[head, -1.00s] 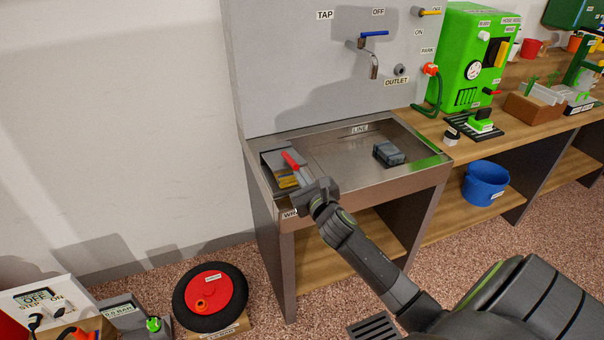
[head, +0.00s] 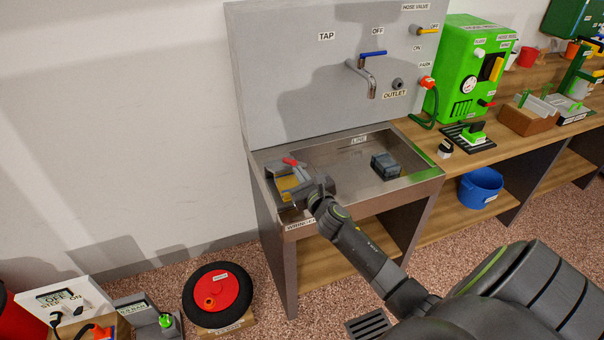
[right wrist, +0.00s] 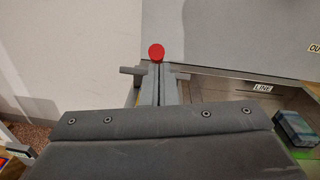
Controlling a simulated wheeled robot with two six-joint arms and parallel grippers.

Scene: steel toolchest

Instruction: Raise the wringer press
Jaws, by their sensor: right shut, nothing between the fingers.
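The wringer press (head: 287,170) is a grey frame with a yellow part inside, at the left end of the steel sink. Its red handle (head: 292,161) lies across its top in the head view. In the right wrist view the red round handle end (right wrist: 156,52) shows just past my fingertips. My right gripper (head: 304,183) is shut and empty, close in front of the press and beside the handle; I cannot tell if it touches. In the right wrist view the gripper (right wrist: 158,72) hides most of the press. My left gripper is not in view.
The sink (head: 340,201) has a front rim below my wrist. A tap (head: 362,72) with a blue lever juts from the back panel. The middle of the basin is clear.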

